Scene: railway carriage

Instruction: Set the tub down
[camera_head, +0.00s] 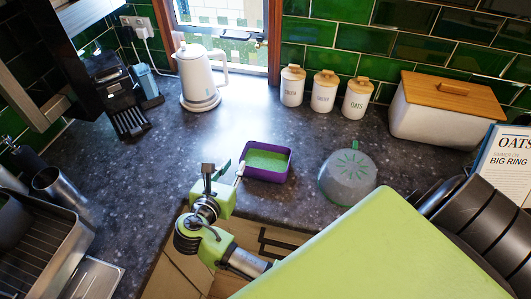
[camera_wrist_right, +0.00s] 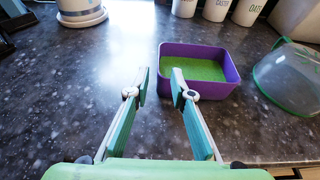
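The purple tub (camera_head: 269,174) with a green inside stands upright on the dark speckled counter, near its front edge. It also shows in the right wrist view (camera_wrist_right: 216,92), just beyond and to the right of my right gripper. My right gripper (camera_head: 224,170) is open, its two fingers apart. In the right wrist view (camera_wrist_right: 161,83), its right fingertip overlaps the tub's near left corner; I cannot tell whether it touches or reaches inside the rim. Nothing is clamped between the fingers. My left gripper is not in view.
A grey bowl-like dome (camera_head: 348,177) sits right of the tub. A white kettle (camera_head: 198,78), several white canisters (camera_head: 324,92) and a bread bin (camera_head: 443,108) stand behind. Bare counter (camera_head: 165,165) lies left of the tub.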

